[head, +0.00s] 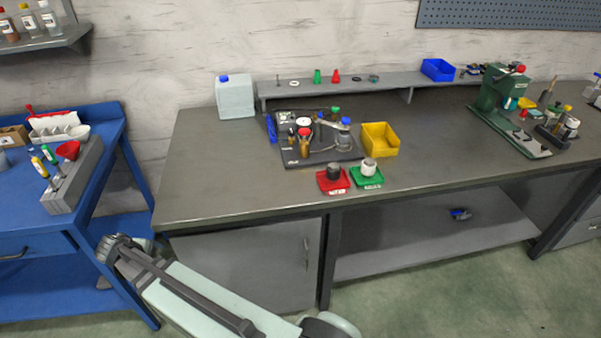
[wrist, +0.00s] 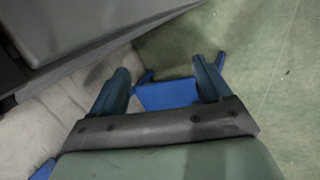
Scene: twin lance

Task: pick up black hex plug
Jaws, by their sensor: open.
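A small dark plug-like piece (head: 333,170) stands on a red tray (head: 334,187) near the front edge of the grey workbench (head: 230,190). It looks black, but its hex shape is too small to make out. A white-topped piece (head: 369,166) stands on the green tray (head: 367,184) just to its right. My gripper (wrist: 160,64) shows in the wrist view with its two fingers spread and nothing held between them. The wrist view shows neither tray, so my gripper is well away from the dark piece.
A black board (head: 289,156) with bottles and small parts stands behind the trays. A yellow bin (head: 380,139) is beside it. A green press (head: 497,95) stands at the right. A blue table (head: 88,205) is at the left. Bare bench top lies left of the trays.

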